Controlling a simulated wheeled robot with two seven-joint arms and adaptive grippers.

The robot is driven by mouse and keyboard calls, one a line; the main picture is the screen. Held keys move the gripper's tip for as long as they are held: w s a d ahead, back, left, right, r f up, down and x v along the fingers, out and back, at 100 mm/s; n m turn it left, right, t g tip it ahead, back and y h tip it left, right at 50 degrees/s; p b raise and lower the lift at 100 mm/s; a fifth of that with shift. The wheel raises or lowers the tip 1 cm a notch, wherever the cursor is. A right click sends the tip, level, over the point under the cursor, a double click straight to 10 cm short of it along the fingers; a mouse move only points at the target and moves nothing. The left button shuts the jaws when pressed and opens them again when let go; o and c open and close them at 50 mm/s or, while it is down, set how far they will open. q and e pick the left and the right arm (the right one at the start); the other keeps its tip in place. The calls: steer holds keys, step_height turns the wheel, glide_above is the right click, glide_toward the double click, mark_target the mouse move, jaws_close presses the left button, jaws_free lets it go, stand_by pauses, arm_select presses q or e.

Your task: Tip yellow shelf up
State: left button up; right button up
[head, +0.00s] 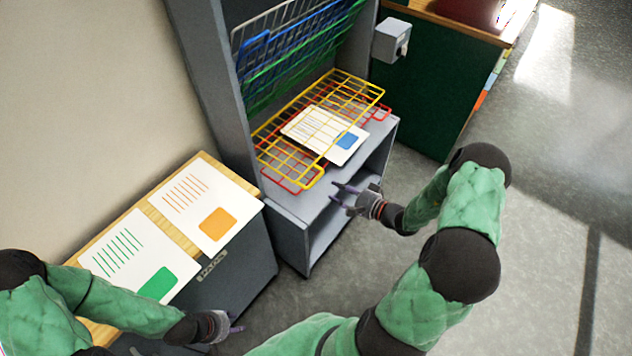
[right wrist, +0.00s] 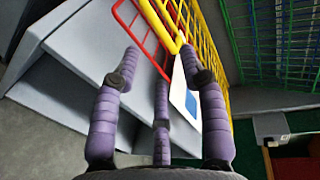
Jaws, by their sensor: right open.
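The yellow wire shelf (head: 335,98) lies low in the grey rack, a little above the red wire shelf (head: 380,112). Its front edge reaches out over the rack's grey base. A white sheet with a blue patch (head: 322,135) shows through the yellow wires. My right gripper (head: 338,193) is open and empty, just in front of and below the shelves' front edge. In the right wrist view, the yellow shelf (right wrist: 206,55) and red shelf (right wrist: 143,35) are beyond its spread fingers (right wrist: 163,75). My left gripper (head: 236,329) is low, in front of the side cabinet; its fingers are barely visible.
Green (head: 300,78), blue (head: 253,52) and white wire shelves stand tipped up at the back of the rack. Sheets with green (head: 120,246) and orange patches lie on the wooden-topped cabinet at left. A grey box (head: 391,40) is fixed beside the rack. Floor at right is clear.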

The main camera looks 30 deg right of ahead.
mark_target(316, 179)
steer(key=shift+b+x, duration=1.2)
steer(key=shift+x, duration=3.65)
steer(key=shift+s+a, duration=0.1)
steer(key=shift+c, duration=0.3)
jaws_close()
